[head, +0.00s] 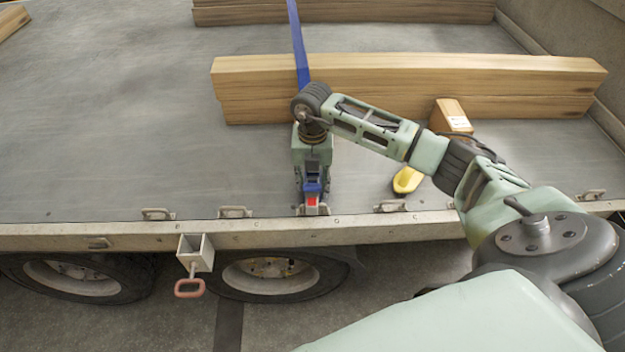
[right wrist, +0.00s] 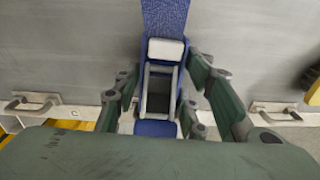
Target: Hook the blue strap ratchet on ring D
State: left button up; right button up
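The blue strap (head: 299,45) runs down over the timber toward the deck edge. Its ratchet (head: 312,190), with blue and red parts, is at a ring (head: 324,209) on the trailer edge, below my right gripper (head: 312,178). The ring letters are too small to read surely, so I cannot confirm this is ring D. In the right wrist view the ratchet (right wrist: 160,85) lies between the fingers of my right gripper (right wrist: 163,85). The fingers are spread, with gaps on both sides. The hook is hidden, so I cannot tell whether it is on the ring. My left gripper is out of view.
Stacked timber beams (head: 400,78) lie across the deck, with a wooden block (head: 451,116) and a yellow object (head: 407,180) nearer the edge. Other rings (head: 235,212) line the edge. A bracket with a red handle (head: 190,288) hangs below.

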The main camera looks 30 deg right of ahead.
jog(key=o, duration=0.4)
jog(key=shift+r, duration=0.1)
notch_tip(320, 180, up, 12)
jog(key=shift+f, duration=0.1)
